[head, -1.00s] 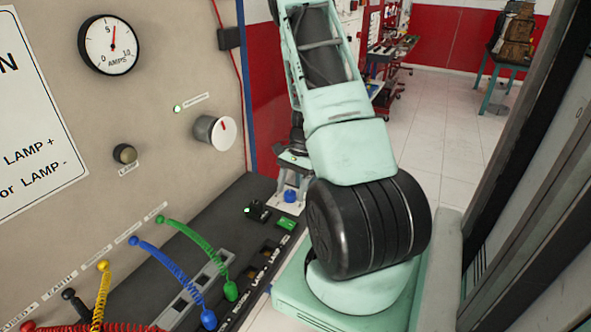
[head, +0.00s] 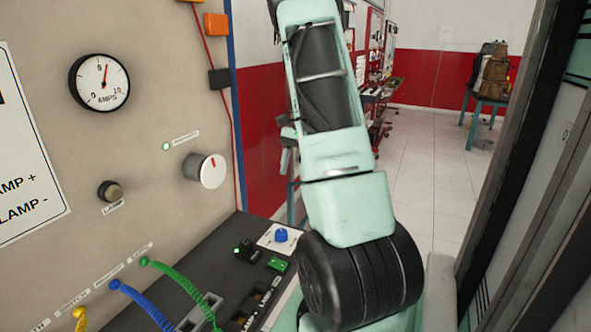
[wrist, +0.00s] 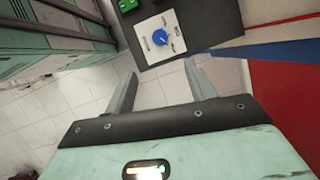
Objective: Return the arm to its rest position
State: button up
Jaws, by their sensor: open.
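My arm (head: 345,205) stands in the middle of the head view, raised, with its upper link reaching out of the top of the picture. My gripper (wrist: 160,80) shows in the wrist view with its two fingers apart and nothing between them. Beyond the fingertips is a white plate with a blue knob (wrist: 159,37) on a dark panel; the fingers look apart from it. The blue knob also shows in the head view (head: 281,235), left of my arm.
The trainer panel (head: 150,120) stands at the left with an ammeter (head: 99,82), a white dial (head: 206,170) and green (head: 180,285) and blue (head: 140,300) coiled leads. A dark frame (head: 520,140) stands close on the right. Tiled floor (head: 430,150) is clear behind.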

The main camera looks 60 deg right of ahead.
dwell(0.6)
jog(key=w+a+n+h, duration=0.25)
jog(key=a+n, duration=0.55)
jog(key=a, duration=0.7)
jog(key=w+a+n+h, duration=0.2)
jog(key=w+a+n, duration=0.2)
jog(key=a+n, duration=0.75)
jog(key=s+a+n, duration=0.2)
jog(key=s+a, duration=0.3)
jog(key=a, duration=0.4)
jog(key=s+a+n, duration=0.3)
jog(key=s+a, duration=0.2)
jog(key=a, duration=0.4)
jog(key=s+a+r+n, duration=0.1)
jog(key=s+a+n, duration=0.2)
jog(key=a, duration=0.6)
jog(key=shift+s+a+g+y, duration=0.15)
jog(key=shift+s+g+y, duration=0.2)
jog(key=shift+s, duration=0.55)
jog(key=shift+r, duration=0.1)
